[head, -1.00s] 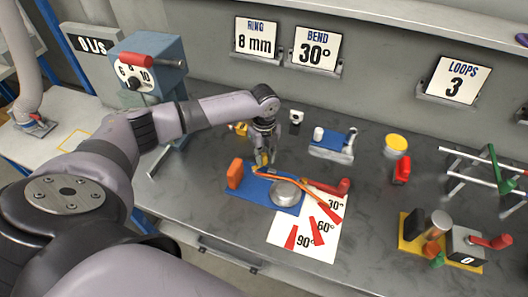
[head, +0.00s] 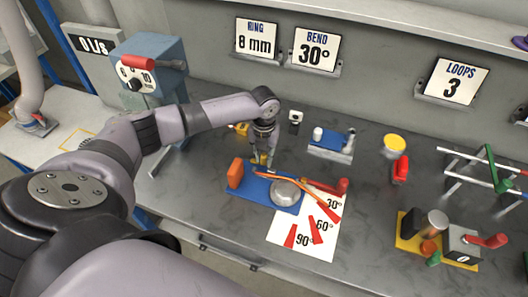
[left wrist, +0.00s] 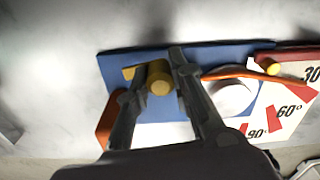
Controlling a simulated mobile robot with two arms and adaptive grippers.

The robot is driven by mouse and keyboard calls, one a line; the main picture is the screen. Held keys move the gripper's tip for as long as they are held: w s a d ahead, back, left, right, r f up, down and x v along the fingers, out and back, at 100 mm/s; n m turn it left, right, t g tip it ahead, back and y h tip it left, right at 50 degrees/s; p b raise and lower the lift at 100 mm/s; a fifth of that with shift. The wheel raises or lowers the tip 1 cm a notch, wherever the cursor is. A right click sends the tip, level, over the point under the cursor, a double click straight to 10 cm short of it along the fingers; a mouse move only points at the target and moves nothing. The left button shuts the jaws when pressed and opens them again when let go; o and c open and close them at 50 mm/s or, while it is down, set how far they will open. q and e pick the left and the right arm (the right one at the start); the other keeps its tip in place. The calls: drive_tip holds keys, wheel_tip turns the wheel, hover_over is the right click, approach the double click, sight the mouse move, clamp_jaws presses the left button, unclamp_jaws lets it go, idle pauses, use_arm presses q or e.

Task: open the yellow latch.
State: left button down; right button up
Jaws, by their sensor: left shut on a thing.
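The yellow latch (left wrist: 158,77) is a small yellow knob on a yellow plate, at the left part of the blue bending base (left wrist: 115,70). My left gripper (left wrist: 154,68) has one finger on each side of the knob and is shut on it. In the head view, my left gripper (head: 263,152) points down at the blue base (head: 247,194), and its fingers largely hide the latch (head: 262,159). My right gripper is in neither current view.
An orange block (head: 235,174) stands left of the latch. A round grey disc (head: 286,191) and an orange rod (head: 295,185) lie to its right, by the white angle sheet (head: 288,256). A small blue stand (head: 328,152) is behind. The bench front is clear.

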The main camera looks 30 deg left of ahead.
sight(264, 155)
use_arm(q)
drive_tip(key=shift+m, duration=0.3)
idle(0.4)
drive_tip(key=c, duration=1.5)
unclamp_jaws()
drive_tip(key=shift+c, duration=0.2)
drive_tip(key=shift+o, duration=0.6)
wheel_tip(264, 155, up, 12)
drive_tip(key=shift+s, duration=0.1)
